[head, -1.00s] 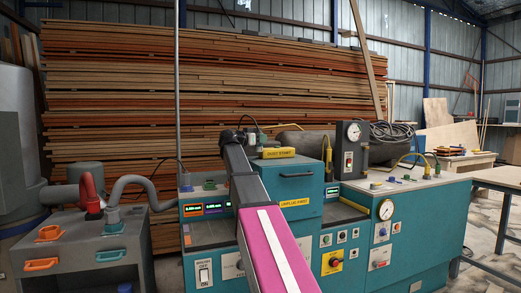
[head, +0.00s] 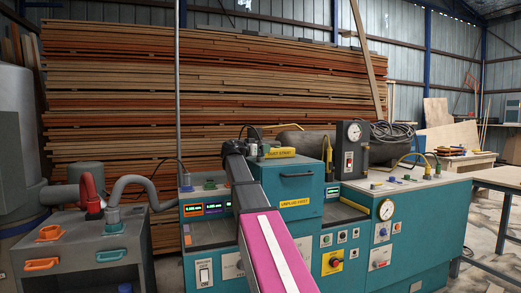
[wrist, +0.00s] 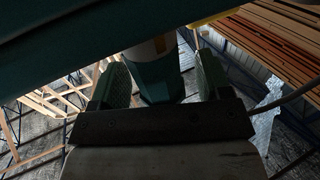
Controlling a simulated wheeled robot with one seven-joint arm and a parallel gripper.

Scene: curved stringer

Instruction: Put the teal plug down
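The teal plug (wrist: 158,82) shows in the wrist view as a teal body with a pale and yellow band, between the two green fingers of my gripper (wrist: 160,85). The fingers stand apart, with a gap visible on the right side of the plug; contact on the left is unclear. In the head view my gripper (head: 250,152) is small, over the teal machine's top beside the yellow DUST START sign (head: 280,152). A dark cable (head: 247,128) arches there. My arm hides part of the surface below, and what lies under the plug is hidden.
The teal machine (head: 300,210) has a raised drawer box and a lower right top with a gauge box (head: 352,145), coloured plugs and cables. A grey cabinet (head: 75,270) with red and grey hoses stands left. Stacked boards (head: 120,90) fill the back. A workbench (head: 500,178) is at right.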

